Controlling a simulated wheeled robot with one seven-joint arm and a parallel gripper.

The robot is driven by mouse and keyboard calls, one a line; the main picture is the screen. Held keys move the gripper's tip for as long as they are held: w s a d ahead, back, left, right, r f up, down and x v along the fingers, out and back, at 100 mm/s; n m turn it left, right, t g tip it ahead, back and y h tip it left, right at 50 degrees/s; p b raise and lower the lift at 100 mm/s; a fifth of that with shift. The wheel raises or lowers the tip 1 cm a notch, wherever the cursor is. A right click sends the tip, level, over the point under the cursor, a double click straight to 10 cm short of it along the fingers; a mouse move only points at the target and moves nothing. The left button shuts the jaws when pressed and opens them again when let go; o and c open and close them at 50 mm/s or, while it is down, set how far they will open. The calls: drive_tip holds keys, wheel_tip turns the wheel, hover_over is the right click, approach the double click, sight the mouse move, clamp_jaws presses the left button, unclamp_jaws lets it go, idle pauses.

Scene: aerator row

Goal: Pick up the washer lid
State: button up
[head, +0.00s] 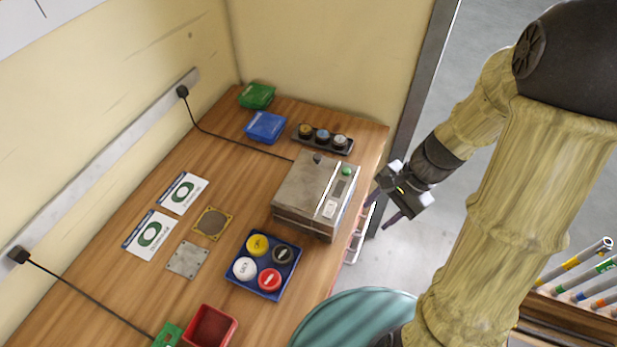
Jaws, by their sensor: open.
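A blue tray (233,281) on the wooden table holds round lids in separate places: a yellow lid (257,245), a black lid (283,254), a white lid (245,268) and a red lid (269,279). Their markings are too small to read, so I cannot tell which, if any, is the washer lid. My gripper (382,211) is open and empty. It is beyond the table's right edge, right of the grey metal device and well apart from the tray.
The grey device (298,190) stands between my gripper and the table's middle. A black rack (323,146) holds small round caps behind it. Green (257,95), blue (266,126) and red (211,327) bins, plates and two cards lie around. A teal round seat (355,314) is near the front edge.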

sight(322, 159)
drive_tip(key=w+d+r+m+t+y+p, duration=0.1)
drive_tip(key=w+m+t+y, duration=0.4)
drive_tip(key=w+m+y, duration=0.3)
drive_tip(key=w+m, duration=0.4)
drive_tip(key=shift+w+r+m+t, duration=0.3)
drive_tip(key=shift+w, duration=0.1)
drive_tip(key=p+x, duration=0.3)
drive_tip(key=x, duration=0.9)
drive_tip(key=shift+f, duration=0.1)
